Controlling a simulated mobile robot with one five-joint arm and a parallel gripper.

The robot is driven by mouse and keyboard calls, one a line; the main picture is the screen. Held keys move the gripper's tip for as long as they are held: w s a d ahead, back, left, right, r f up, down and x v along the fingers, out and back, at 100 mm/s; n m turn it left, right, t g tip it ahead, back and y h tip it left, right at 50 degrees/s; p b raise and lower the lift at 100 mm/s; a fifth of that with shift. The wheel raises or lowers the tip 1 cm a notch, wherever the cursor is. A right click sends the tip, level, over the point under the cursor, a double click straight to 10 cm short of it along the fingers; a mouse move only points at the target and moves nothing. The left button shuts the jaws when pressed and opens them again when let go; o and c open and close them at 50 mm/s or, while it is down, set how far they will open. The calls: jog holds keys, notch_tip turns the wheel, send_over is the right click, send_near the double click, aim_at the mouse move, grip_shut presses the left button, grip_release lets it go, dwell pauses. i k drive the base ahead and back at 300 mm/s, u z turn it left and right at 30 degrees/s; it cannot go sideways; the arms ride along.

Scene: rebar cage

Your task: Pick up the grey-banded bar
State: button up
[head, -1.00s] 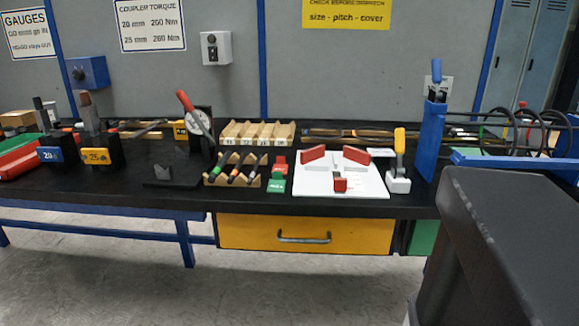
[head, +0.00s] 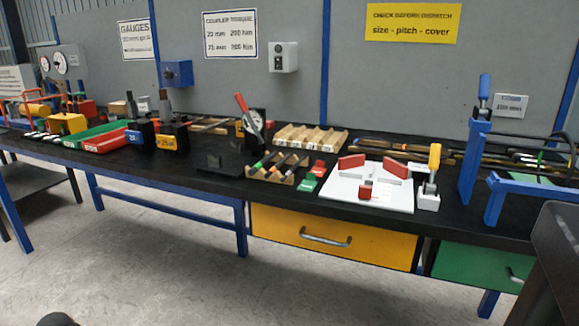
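A small notched wooden rack (head: 285,180) on the black bench holds short dark bars with coloured bands. One bar has a green band (head: 258,166) and one has an orange band. The rightmost bar (head: 299,162) may be the grey-banded one, but its band is too small to be sure. The bars lie side by side, tilted in the notches. My gripper is not in view.
A white plate (head: 345,187) with red blocks and a yellow-handled clamp (head: 434,157) stand right of the rack. A red-handled tool (head: 249,112) stands behind. Blue posts (head: 473,160) rise at right. Floor before the bench is open.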

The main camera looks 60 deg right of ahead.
aim_at(299, 161)
jog(key=i, duration=0.9)
jog(key=z, duration=0.05)
